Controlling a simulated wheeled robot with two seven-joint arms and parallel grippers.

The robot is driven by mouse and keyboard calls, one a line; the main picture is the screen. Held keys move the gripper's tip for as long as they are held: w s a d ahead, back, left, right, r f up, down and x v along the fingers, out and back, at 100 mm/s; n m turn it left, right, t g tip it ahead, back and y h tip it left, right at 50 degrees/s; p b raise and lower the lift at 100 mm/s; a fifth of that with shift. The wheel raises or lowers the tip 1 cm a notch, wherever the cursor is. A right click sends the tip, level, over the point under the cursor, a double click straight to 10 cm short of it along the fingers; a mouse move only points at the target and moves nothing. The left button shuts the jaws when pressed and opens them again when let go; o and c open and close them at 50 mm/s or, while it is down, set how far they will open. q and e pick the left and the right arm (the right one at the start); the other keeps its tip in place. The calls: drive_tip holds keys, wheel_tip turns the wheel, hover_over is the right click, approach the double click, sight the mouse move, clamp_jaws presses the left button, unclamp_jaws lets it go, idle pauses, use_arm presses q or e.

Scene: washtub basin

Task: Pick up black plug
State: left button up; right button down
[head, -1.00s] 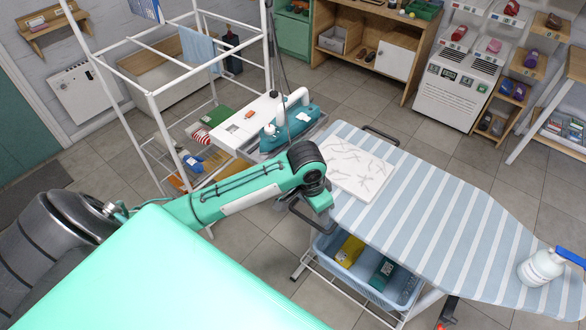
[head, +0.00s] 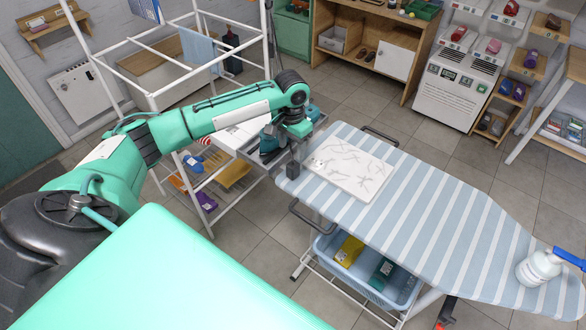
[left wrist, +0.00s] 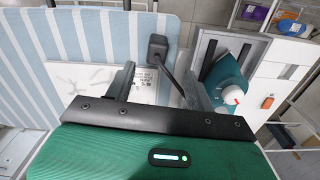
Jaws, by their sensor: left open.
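The black plug (left wrist: 157,46) shows in the left wrist view as a dark block with a black cable running from it between my fingers. It is at the edge of the striped ironing board, beside a white marbled tile (left wrist: 80,78). In the head view the plug (head: 293,169) is a small dark block at the board's left end, just below my left wrist. My left gripper (left wrist: 160,76) is open, its two fingers spread, with the plug just beyond the tips and not held. In the head view its fingers are hard to make out. My right gripper is not in view.
The ironing board (head: 440,220) carries the tile and a spray bottle (head: 540,268) at its right end. A teal machine with a white knob (left wrist: 230,88) stands close beside my gripper. A white frame rack (head: 150,97) stands behind my left arm. A blue basket (head: 365,275) is under the board.

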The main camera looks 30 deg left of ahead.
sight(293, 164)
use_arm(q)
wheel_tip(293, 164, down, 3)
drive_tip(key=shift+f, duration=0.1)
drive_tip(key=f, duration=0.1)
drive_tip(key=f+p, duration=0.1)
drive_tip(key=f, duration=0.1)
drive_tip(key=f+p, duration=0.1)
drive_tip(key=shift+d+f, duration=0.25)
drive_tip(key=shift+f, duration=0.35)
drive_tip(key=c, duration=1.1)
drive_tip(key=shift+o, duration=0.2)
drive_tip(key=shift+r, duration=0.1)
